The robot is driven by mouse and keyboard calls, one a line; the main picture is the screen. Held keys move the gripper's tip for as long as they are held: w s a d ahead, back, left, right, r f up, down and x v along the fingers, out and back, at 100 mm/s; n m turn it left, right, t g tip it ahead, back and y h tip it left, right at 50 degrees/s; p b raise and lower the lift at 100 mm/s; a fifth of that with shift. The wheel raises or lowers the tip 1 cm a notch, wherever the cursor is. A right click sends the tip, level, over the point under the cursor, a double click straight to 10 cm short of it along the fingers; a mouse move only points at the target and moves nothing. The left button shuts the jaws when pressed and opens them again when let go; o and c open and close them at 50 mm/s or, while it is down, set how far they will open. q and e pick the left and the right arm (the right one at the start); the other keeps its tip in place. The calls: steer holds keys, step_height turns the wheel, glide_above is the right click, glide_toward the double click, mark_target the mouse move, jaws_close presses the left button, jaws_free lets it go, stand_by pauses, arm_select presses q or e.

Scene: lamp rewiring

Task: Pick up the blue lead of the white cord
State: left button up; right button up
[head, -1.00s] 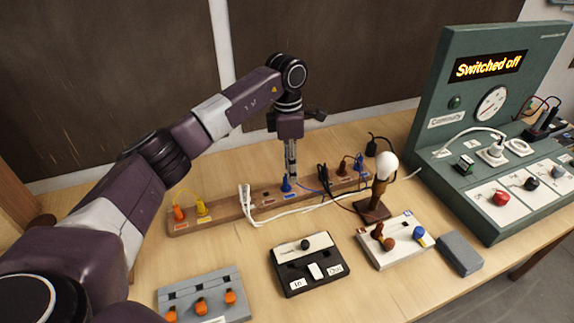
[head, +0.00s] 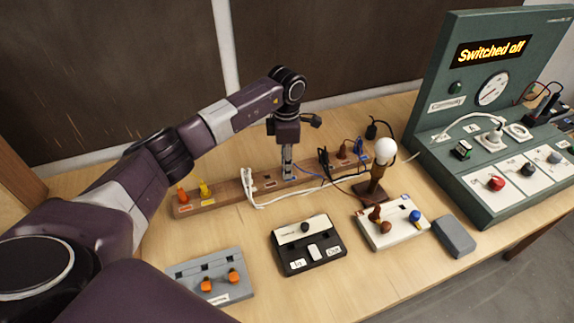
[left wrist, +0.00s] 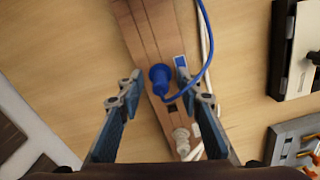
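The blue lead (left wrist: 160,78) stands in the wooden strip (left wrist: 150,35), its blue wire curving off to the right in the left wrist view. In the head view my left gripper (head: 287,172) points down over the strip (head: 225,203) and mostly hides the lead's plug. In the left wrist view its two fingers are apart, one on each side of the blue plug. I cannot tell whether either finger touches it. The white cord (head: 310,192) runs along the strip toward the lamp. My right gripper is not in view.
The lamp with a bulb (head: 385,151) stands right of the gripper. A black switch box (head: 307,245), a white box (head: 390,222) and a grey box (head: 212,276) lie in front. A green test panel (head: 470,110) reading "Switched off" stands at the right.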

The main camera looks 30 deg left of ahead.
arm_select(q)
steer(key=shift+c, duration=1.2)
jaws_close()
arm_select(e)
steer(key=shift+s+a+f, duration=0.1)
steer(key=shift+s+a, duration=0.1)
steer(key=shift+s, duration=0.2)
arm_select(q)
steer(key=shift+r, duration=0.15)
